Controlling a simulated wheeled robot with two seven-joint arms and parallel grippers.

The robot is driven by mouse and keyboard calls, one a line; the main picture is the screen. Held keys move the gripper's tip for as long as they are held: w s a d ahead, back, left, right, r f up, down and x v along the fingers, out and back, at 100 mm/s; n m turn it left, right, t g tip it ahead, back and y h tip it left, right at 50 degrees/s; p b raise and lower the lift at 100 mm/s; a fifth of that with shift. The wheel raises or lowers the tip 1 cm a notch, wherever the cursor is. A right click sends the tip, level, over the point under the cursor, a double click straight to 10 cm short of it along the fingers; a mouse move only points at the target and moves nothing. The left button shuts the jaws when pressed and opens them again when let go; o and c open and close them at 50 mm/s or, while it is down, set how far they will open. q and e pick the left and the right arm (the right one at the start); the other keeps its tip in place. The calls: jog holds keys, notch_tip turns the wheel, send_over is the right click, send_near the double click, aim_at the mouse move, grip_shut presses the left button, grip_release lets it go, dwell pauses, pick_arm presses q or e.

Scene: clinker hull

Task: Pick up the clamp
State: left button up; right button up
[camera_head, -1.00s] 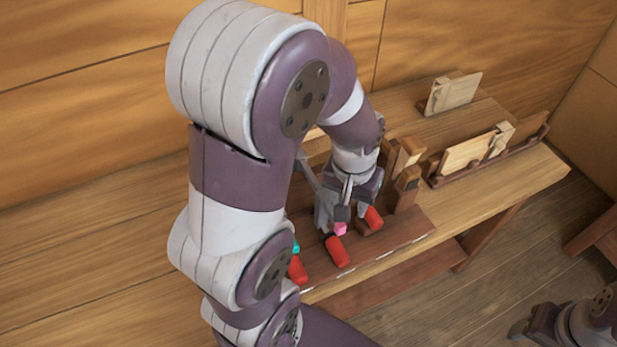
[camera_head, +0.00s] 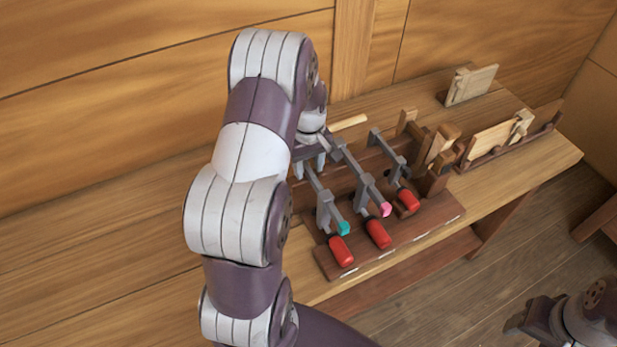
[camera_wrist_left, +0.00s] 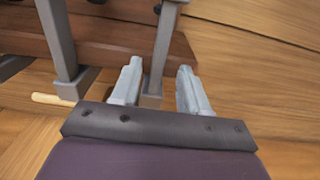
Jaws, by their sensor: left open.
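Three grey bar clamps with red handles lie side by side in a dark wooden rack (camera_head: 440,217). The left one, the teal-marked clamp (camera_head: 326,203), has a teal tip; the middle one, the pink-marked clamp (camera_head: 363,180), has a pink tip; the right clamp (camera_head: 390,153) shows no coloured tip. My left gripper (camera_head: 311,166) is open at the far end of the teal-marked clamp. In the left wrist view its fingers (camera_wrist_left: 160,66) stand on either side of that clamp's bar (camera_wrist_left: 161,55), apart from it as far as I can see. My right gripper (camera_head: 522,318) is at the lower right, its jaws unclear.
Wooden blocks (camera_head: 440,150) stand right of the clamps. A rack with pale boards (camera_head: 492,140) and another small board (camera_head: 472,85) are further right. A pale dowel (camera_head: 348,123) lies behind the clamps. The bench top is bare at left; a wall rises behind.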

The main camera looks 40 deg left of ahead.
pick_arm(q)
jog(key=shift+w+f, duration=0.1)
jog(key=shift+f, duration=0.3)
jog(key=shift+w+d, duration=0.1)
jog(key=shift+d, duration=0.05)
grip_shut()
dwell(1.0)
